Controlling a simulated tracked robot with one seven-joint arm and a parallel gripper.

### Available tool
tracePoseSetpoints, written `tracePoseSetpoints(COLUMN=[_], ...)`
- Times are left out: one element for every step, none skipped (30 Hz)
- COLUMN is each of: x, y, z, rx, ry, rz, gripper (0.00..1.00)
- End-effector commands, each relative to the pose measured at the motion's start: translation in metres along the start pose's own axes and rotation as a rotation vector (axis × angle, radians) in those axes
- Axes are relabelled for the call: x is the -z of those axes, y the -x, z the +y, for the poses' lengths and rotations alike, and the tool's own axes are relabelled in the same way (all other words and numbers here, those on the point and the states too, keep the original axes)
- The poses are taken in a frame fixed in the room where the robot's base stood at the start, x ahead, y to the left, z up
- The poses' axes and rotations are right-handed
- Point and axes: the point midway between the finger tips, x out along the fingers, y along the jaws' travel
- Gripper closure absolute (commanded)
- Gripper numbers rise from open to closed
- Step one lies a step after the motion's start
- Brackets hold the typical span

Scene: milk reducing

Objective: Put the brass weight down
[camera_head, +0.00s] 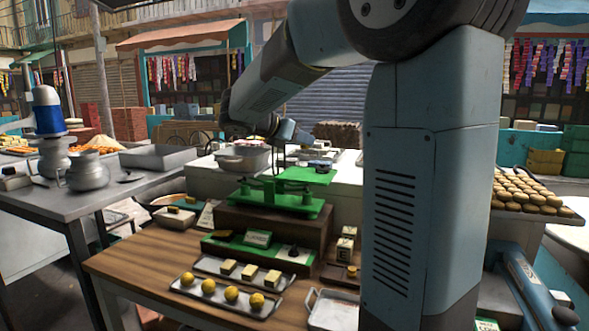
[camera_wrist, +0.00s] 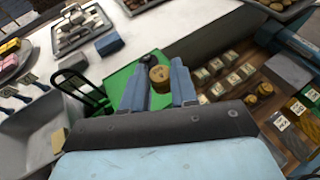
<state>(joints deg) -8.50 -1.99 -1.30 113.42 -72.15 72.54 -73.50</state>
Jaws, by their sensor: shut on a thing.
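The brass weight (camera_wrist: 159,76) shows in the wrist view as a short golden cylinder with a knob. My gripper (camera_wrist: 161,70) is shut on it, with one blue-grey finger on each side. Below them is the green pan (camera_wrist: 122,78) of a balance scale. In the head view the green pan (camera_head: 306,175) is on the right side of the scale (camera_head: 277,205), which stands on a dark wooden box. My gripper (camera_head: 290,133) is above the pan there, and the weight cannot be made out. I cannot tell whether the weight touches the pan.
A metal pot (camera_head: 242,159) stands behind the scale. A tray of yellow balls (camera_head: 231,294) and a tray with pale blocks (camera_head: 250,271) lie in front. Several small weights (camera_wrist: 230,76) stand on the wooden table to the right in the wrist view. My arm hides part of the table's right side.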

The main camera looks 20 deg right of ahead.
Motion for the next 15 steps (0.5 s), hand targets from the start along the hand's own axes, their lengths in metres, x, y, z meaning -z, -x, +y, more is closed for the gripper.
tracePoseSetpoints(x=[0.003, 0.005, 0.006, 0.009, 0.014, 0.019, 0.023, 0.027, 0.031, 0.034, 0.036, 0.039, 0.041, 0.042, 0.043], y=[-0.006, -0.009, -0.013, -0.017, -0.020, -0.025, -0.029, -0.032, -0.036, -0.038, -0.041, -0.044, -0.045, -0.046, -0.048], z=[0.009, 0.014, 0.021, 0.025, 0.028, 0.033, 0.036, 0.040, 0.044, 0.046, 0.049, 0.051, 0.053, 0.054, 0.056], rx=[0.002, 0.001, 0.001, 0.001, 0.002, 0.002, 0.001, 0.001, 0.001, 0.001, 0.001, 0.001, 0.001, 0.001, 0.001], ry=[0.003, 0.003, 0.003, 0.004, 0.005, 0.004, 0.005, 0.005, 0.003, 0.004, 0.004, 0.002, 0.001, 0.001, 0.001], rz=[0.001, 0.001, 0.001, 0.001, 0.001, 0.001, 0.001, 0.001, 0.000, 0.000, 0.001, 0.001, 0.001, 0.001, 0.001], gripper=[1.00, 1.00, 1.00, 1.00, 1.00, 1.00, 1.00, 1.00, 1.00, 1.00, 1.00, 1.00, 1.00, 1.00, 1.00])
